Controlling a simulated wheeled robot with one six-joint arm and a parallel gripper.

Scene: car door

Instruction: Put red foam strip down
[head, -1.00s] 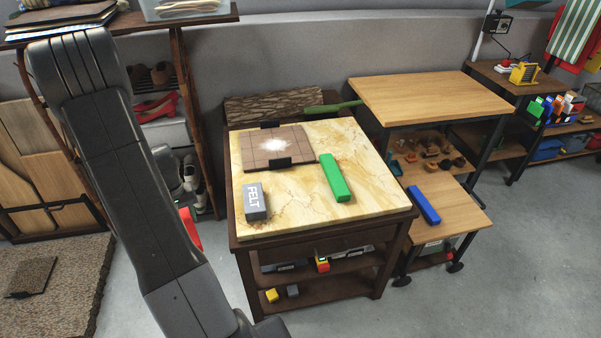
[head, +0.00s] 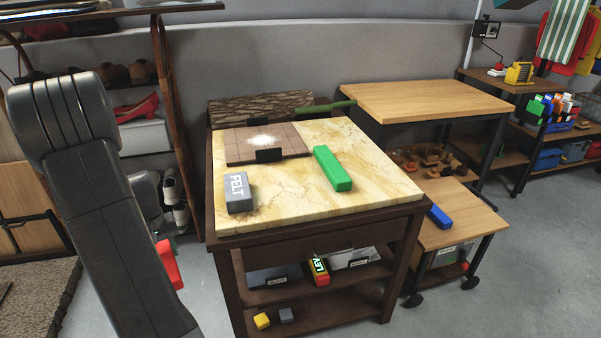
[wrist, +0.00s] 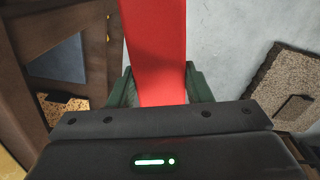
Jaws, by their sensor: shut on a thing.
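The red foam strip (wrist: 158,45) runs up the middle of the wrist view, between the green fingers of my gripper (wrist: 160,88). My gripper is shut on it. In the head view a small red piece of the strip (head: 169,264) shows at the right edge of my arm. The rest of the strip and my gripper are hidden behind the arm there. The held strip is left of the marble-topped table (head: 300,210) and lower than its top, apart from it.
A grey FELT block (head: 238,192) and a green block (head: 332,168) lie on the marble top, with bare marble between them. A tiled board (head: 240,150) lies behind. A blue block (head: 439,217) lies on the lower wooden table at right. Open grey floor surrounds the tables.

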